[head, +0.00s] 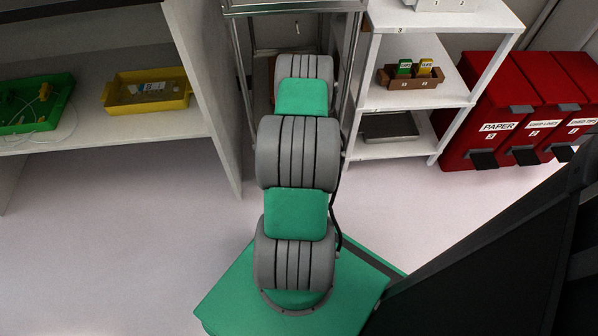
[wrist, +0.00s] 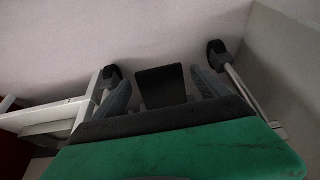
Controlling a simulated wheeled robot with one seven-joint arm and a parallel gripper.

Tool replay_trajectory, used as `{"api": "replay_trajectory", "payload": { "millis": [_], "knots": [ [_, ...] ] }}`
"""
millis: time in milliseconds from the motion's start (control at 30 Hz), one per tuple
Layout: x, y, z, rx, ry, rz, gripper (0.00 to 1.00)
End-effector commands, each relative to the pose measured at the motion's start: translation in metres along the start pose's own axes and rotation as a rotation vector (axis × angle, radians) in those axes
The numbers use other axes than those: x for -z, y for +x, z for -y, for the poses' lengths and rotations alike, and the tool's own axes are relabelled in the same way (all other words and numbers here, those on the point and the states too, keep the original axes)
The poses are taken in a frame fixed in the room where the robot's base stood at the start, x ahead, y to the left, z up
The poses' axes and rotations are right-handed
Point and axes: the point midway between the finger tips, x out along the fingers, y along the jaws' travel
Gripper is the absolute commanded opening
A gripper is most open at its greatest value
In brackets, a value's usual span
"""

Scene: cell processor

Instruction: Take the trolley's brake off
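The trolley (head: 240,60) is a metal-framed stand at the top centre of the head view, between two white shelf units. My arm reaches out to it and hides much of its lower part. My gripper is hidden in the head view. In the wrist view my gripper (wrist: 160,77) has its two grey fingers spread apart, with nothing clasped. A black plate (wrist: 162,88), which looks like the brake pedal, shows between the fingers; I cannot tell if anything touches it. Black caster wheels (wrist: 216,50) stand on the floor to either side. The brake's state cannot be read.
A white shelf unit (head: 437,120) stands close on the right, holding a brown rack (head: 410,82). Red bins (head: 487,100) are farther right. Another shelf unit (head: 215,90) on the left holds yellow (head: 147,90) and green (head: 30,105) trays. Floor in front is clear.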

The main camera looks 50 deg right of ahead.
Motion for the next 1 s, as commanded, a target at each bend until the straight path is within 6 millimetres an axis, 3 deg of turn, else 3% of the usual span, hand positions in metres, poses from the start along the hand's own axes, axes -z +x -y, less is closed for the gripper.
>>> {"api": "replay_trajectory", "payload": {
  "millis": [1000],
  "knots": [
    [-0.0003, -0.0005, -0.0010, -0.002, 0.000, 0.001, 0.03]
  ]
}}
